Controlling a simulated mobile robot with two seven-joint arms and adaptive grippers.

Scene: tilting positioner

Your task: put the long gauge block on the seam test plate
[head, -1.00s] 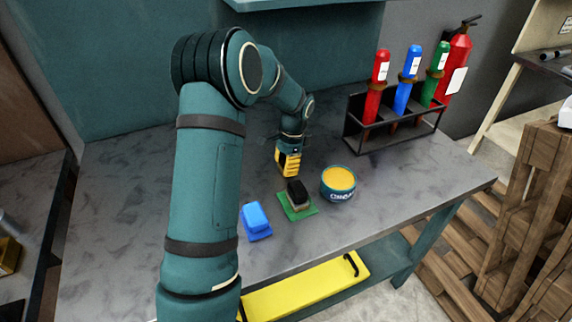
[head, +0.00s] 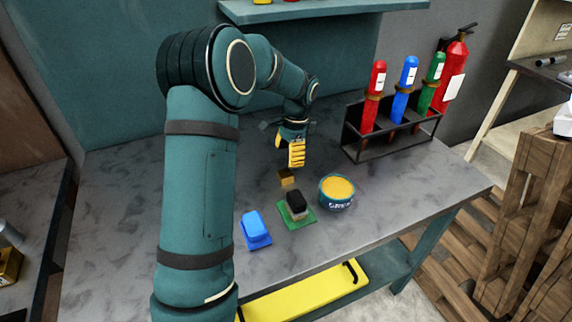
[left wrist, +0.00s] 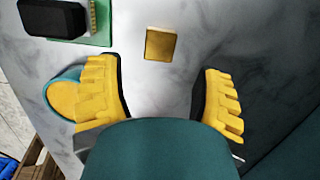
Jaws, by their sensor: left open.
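A small brass-coloured block (head: 287,179) rests on the grey table, just behind a green plate (head: 306,219). It also shows in the left wrist view (left wrist: 160,44). A black-topped block (head: 296,202) sits on the green plate, and a blue block (head: 255,222) sits on a blue base to its left. I cannot tell for sure which of these are the long gauge block and the seam test plate. My left gripper (head: 291,150) is open, above and slightly behind the brass block. In the left wrist view its yellow fingers (left wrist: 162,95) stand apart with nothing between them. My right gripper is out of view.
A tin with orange contents (head: 337,191) stands right of the green plate. A dark rack (head: 390,139) with red, blue and green tubes is at the back right, near a fire extinguisher (head: 449,78). A shelf (head: 330,12) hangs above.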

